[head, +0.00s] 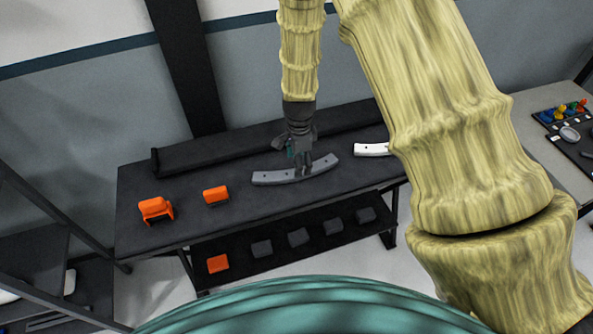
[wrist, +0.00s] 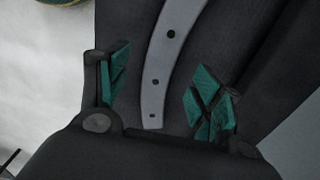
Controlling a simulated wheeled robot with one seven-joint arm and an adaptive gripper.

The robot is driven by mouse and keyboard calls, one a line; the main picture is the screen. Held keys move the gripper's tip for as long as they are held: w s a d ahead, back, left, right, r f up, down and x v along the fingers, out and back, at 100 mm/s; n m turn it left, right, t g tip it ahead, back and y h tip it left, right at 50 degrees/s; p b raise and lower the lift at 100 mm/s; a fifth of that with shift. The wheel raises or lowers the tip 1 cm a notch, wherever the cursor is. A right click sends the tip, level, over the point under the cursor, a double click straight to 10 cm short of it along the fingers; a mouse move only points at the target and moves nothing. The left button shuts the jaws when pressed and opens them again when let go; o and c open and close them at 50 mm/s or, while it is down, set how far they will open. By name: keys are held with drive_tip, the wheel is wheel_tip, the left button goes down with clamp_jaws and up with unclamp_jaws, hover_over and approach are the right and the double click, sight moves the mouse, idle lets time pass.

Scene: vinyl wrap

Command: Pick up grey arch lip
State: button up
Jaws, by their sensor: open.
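The grey arch lip (head: 274,177) is a curved grey strip with several dark holes, lying on the dark table top (head: 140,185). In the wrist view the arch lip (wrist: 157,77) runs up from between the fingers and bends to the right. My gripper (head: 304,170) is over the strip's middle in the head view and hides part of it. In the wrist view my gripper (wrist: 160,92) is open, with one green-padded finger on each side of the strip. There is a gap between the strip and each finger. I cannot tell the exact height of the fingertips.
Two orange parts (head: 155,209) (head: 216,195) stand at the table's left. A white curved piece (head: 371,149) lies to the right, partly behind my arm. A long dark raised bar (head: 225,148) runs along the back. A lower shelf (head: 240,269) holds several small blocks.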

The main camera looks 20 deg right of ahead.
drive_tip(key=shift+a+f+p, duration=0.15)
drive_tip(key=shift+f+p, duration=0.8)
drive_tip(key=shift+f, duration=0.4)
drive_tip(key=shift+w+f+p, duration=0.1)
drive_tip(key=shift+f+p, duration=0.25)
drive_tip(key=shift+f, duration=0.85)
drive_tip(key=c, duration=1.2)
